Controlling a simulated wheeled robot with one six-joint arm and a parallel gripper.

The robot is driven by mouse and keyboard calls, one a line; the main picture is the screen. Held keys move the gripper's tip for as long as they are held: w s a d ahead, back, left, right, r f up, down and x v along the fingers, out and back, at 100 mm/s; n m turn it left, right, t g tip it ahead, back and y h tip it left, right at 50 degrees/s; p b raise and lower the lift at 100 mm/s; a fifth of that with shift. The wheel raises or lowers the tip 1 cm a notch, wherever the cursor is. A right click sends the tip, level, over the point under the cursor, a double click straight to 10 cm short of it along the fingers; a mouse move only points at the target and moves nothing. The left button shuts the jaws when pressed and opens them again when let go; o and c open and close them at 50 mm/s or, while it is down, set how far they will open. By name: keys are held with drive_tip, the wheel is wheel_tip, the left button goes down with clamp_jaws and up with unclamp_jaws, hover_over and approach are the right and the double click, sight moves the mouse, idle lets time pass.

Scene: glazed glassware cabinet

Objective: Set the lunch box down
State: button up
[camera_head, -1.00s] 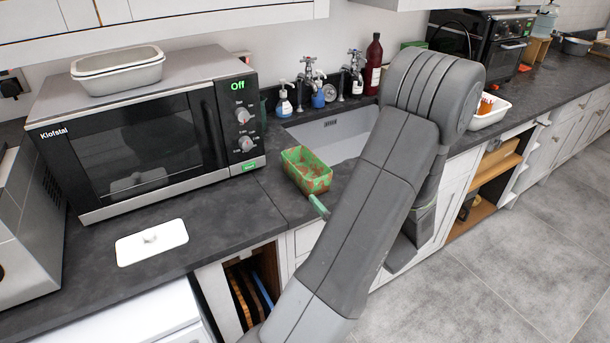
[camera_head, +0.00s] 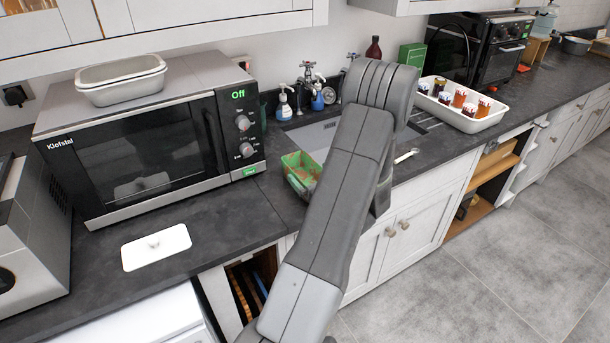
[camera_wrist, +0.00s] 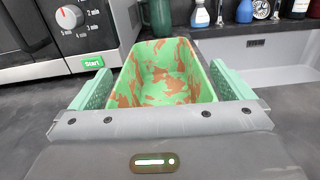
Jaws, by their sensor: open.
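The lunch box (camera_head: 297,169) is an open-topped green box with brown patches. In the head view it is at the worktop beside the left end of the sink, partly hidden by my arm. In the wrist view the lunch box (camera_wrist: 165,70) looks upright and empty, and I look into it. My gripper (camera_wrist: 162,92) is open, with one pale green finger on each side of the box. Small gaps seem to separate the fingers from its walls, but contact lower down is hidden. The underside of the box is hidden too.
A microwave (camera_head: 150,150) stands close on the left with a white dish (camera_head: 120,82) on top. A white lid (camera_head: 156,247) lies on the worktop in front of it. The sink (camera_head: 318,134), soap bottles and a tray of jars (camera_head: 462,108) are behind and right.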

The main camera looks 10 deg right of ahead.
drive_tip(key=shift+w+a, duration=0.15)
drive_tip(key=shift+w, duration=0.1)
drive_tip(key=c, duration=1)
drive_tip(key=shift+c, duration=0.2)
